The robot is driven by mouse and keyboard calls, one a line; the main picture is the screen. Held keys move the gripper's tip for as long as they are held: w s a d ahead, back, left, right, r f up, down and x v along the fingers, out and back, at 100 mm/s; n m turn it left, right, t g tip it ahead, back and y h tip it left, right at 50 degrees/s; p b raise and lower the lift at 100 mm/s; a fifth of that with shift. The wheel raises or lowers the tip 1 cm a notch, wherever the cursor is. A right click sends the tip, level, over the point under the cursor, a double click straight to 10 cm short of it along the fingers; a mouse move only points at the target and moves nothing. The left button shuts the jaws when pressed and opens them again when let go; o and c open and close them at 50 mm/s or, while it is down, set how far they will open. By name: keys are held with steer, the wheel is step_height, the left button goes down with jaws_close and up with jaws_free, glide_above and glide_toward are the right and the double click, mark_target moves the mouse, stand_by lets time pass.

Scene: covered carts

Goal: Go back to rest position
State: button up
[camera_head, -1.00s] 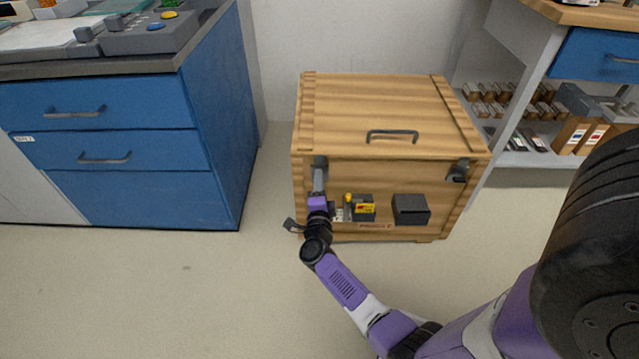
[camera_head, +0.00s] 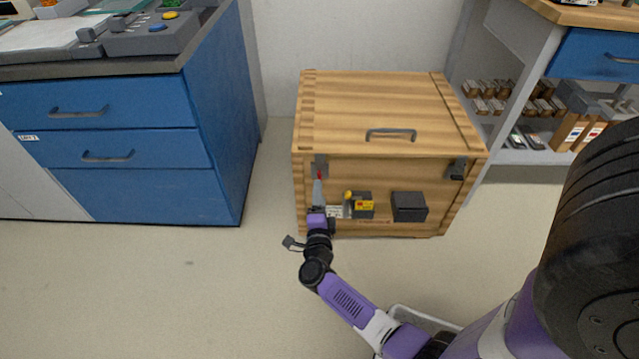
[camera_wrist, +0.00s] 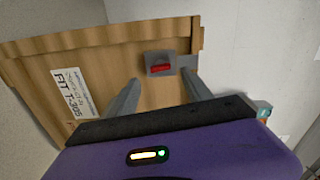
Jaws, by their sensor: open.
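The wooden crate (camera_head: 370,100) stands on the floor against the wall with its lid down. Its left latch (camera_head: 321,160) is a grey plate with a red part, which also shows in the wrist view (camera_wrist: 160,67). The right latch (camera_head: 457,169) is dark grey. My gripper (camera_head: 318,178) is in front of the crate's left front side, just below the left latch. In the wrist view my gripper (camera_wrist: 163,82) has its two fingers apart with nothing between them, and the latch lies beyond the fingertips.
A blue drawer cabinet (camera_head: 110,150) stands at left. A shelf (camera_head: 520,157) with small boxes stands at right. The crate's front carries a black box (camera_head: 409,207) and a yellow-black device (camera_head: 362,205). A grey bin's rim (camera_head: 425,317) shows beside my arm. Floor at left is clear.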

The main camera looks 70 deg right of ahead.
steer(key=shift+v, duration=0.85)
steer(key=w+a+r+n+t+y, duration=0.1)
steer(key=w+a+r+n+t, duration=0.3)
steer(key=r+n, duration=0.2)
steer(key=s+a+r+n+t+y, duration=0.3)
steer(key=a+r+n+t+y, duration=0.25)
steer(key=a+n, duration=0.55)
steer(key=s+a+r+n+g+y, duration=0.1)
steer(key=s+a+r+n+y, duration=0.25)
steer(key=s+a, duration=0.35)
steer(key=s+a+r+n+y, duration=0.3)
steer(key=s+a+n, duration=0.2)
steer(key=s+a, duration=0.1)
steer(key=s+a+r+n+g+y, duration=0.1)
steer(key=s+a+r+n+y, duration=0.2)
steer(key=s+a+n, duration=0.3)
step_height(320, 180, up, 26)
steer(key=s+m+p, duration=0.1)
steer(key=p, duration=2.5)
steer(key=shift+s+a+f+y+p, duration=0.15)
steer(key=shift+a+f+y+p, duration=0.15)
steer(key=shift+a, duration=0.1)
steer(key=shift+m, duration=0.25)
